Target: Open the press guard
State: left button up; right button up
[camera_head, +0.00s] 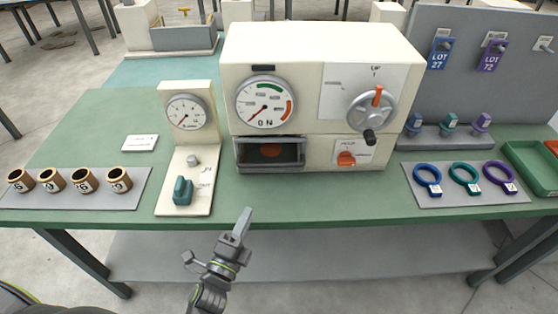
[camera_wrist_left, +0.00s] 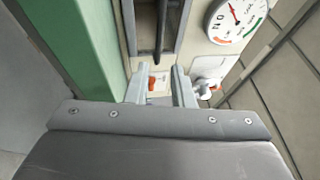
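The cream press (camera_head: 320,60) stands on the green bench. Its guard (camera_head: 270,165) is a dark-framed panel low on the front left, under the round dial, with a reddish disc showing behind it. The guard looks closed, down across the opening. In the left wrist view the guard (camera_wrist_left: 158,25) is at the top, turned sideways, beyond my fingers. My left gripper (camera_head: 243,218) is in front of the bench edge, below and nearer than the guard, apart from it. In the left wrist view its two fingers (camera_wrist_left: 162,85) are parted with nothing between them. My right gripper is not in view.
Right of the guard are an orange knob (camera_head: 346,158) and a handwheel (camera_head: 372,105). A gauge stand (camera_head: 188,120) with a green lever (camera_head: 182,190) is on the left. Ring tray (camera_head: 470,203) lies at right, cup tray (camera_head: 65,198) at left. The bench front before the press is clear.

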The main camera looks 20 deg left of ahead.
aim_at(271, 164)
pick_arm(q)
jog(key=x, duration=1.7)
jog(key=shift+c, duration=0.4)
jog(key=shift+s, duration=0.1)
grip_shut()
